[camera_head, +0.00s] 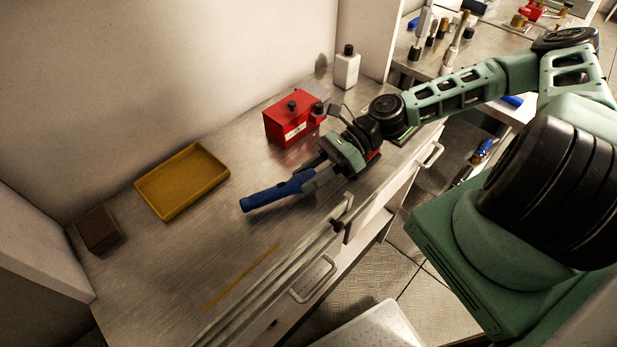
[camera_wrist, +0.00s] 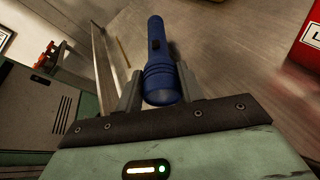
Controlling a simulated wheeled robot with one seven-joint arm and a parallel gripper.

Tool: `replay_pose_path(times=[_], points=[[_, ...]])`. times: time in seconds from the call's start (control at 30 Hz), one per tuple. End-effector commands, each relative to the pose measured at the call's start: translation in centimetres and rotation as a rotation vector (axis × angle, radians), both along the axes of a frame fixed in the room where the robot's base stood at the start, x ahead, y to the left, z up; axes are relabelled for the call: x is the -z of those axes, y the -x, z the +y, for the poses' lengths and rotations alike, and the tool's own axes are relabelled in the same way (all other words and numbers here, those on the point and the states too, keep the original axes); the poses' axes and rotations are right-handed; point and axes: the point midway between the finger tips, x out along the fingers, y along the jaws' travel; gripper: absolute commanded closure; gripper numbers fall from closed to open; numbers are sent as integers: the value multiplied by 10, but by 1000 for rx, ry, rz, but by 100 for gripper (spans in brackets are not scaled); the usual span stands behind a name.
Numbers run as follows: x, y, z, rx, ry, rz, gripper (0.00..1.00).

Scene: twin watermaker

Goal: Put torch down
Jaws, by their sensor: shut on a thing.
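The torch (camera_head: 277,194) is dark blue and lies along the line of my gripper, pointing left over the metal worktop (camera_head: 225,235). My gripper (camera_head: 308,180) is shut on the torch near its right end. The wrist view shows the torch (camera_wrist: 160,62) between the two grey fingers of my gripper (camera_wrist: 158,90), with a dark switch on its side. I cannot tell whether the torch touches the worktop or is held just above it.
A yellow tray (camera_head: 205,192) and a brown block (camera_head: 98,230) stand to the left. A red box (camera_head: 290,128) stands close behind my gripper, with a white bottle (camera_head: 346,70) further back. A rail (camera_head: 290,262) runs along the front edge. The worktop between tray and torch is clear.

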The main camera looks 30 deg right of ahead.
Motion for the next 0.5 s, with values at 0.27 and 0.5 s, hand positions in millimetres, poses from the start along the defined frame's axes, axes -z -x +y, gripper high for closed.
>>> replay_pose_path(times=[0.27,0.5], points=[[16,0,0,-2,0,-2,90],[19,0,0,0,0,0,90]])
